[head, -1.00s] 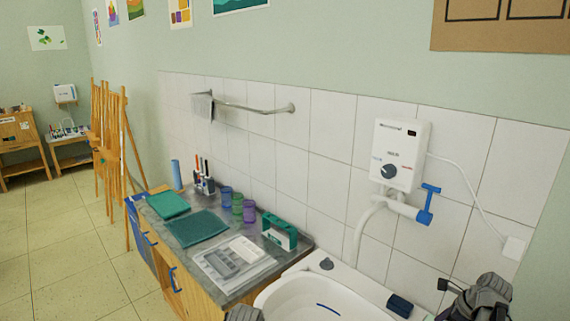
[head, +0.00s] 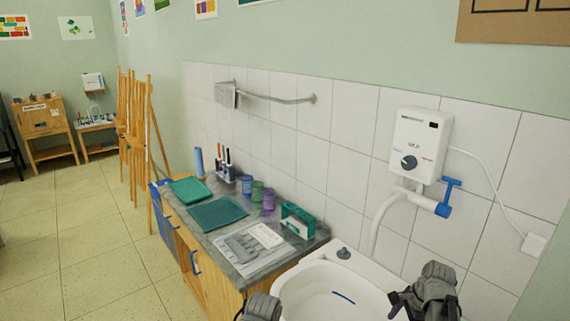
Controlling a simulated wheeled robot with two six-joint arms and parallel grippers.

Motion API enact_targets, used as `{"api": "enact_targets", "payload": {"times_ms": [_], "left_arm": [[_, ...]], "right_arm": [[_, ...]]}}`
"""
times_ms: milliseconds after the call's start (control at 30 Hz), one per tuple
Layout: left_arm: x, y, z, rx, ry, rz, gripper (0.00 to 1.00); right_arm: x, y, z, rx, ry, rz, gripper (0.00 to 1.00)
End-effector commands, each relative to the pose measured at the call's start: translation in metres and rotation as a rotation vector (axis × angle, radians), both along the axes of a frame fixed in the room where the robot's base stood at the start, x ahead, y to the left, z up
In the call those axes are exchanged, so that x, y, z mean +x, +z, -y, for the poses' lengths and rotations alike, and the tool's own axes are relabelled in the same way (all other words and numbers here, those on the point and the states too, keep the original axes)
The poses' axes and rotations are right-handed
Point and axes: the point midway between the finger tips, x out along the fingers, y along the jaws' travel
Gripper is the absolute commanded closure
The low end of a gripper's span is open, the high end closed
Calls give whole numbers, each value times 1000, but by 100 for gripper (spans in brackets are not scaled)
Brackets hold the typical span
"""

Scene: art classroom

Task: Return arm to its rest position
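My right arm (head: 430,290) shows at the bottom edge in the head view, in front of the right side of the white sink. Its dark grey end has black parts on its left side; its fingertips cannot be made out. The top of my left arm (head: 262,307) shows at the bottom edge, between the wooden cabinet and the sink. Its fingers are hidden or below the frame. I see nothing held by either arm, but both ends are mostly cut off.
The white sink (head: 300,283) is at the lower middle. Left of it, the grey counter (head: 233,270) bears teal trays (head: 217,212), cups (head: 269,199) and a green box (head: 297,219). A water heater (head: 420,145) with a blue-handled tap (head: 446,200) hangs above. Floor (head: 75,255) is clear at left.

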Motion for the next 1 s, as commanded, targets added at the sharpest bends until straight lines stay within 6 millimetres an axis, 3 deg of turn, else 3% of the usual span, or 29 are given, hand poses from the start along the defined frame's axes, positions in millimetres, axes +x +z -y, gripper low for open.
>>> {"api": "enact_targets", "payload": {"times_ms": [33,200,400,500,700,1000], "left_arm": [[0,0,0,0,0,0,100],[0,0,0,0,0,0,100],[0,0,0,0,0,0,100],[0,0,0,0,0,0,100],[0,0,0,0,0,0,100],[0,0,0,0,0,0,100]], "right_arm": [[-4,-1,-29,-25,133,3,9],[-21,-4,-111,-120,635,14,9],[-54,-6,-190,-213,1223,21,9],[-71,-6,-219,-248,1474,21,9],[-95,-5,-252,-289,1808,15,9],[-101,-5,-261,-301,1913,10,9]]}}
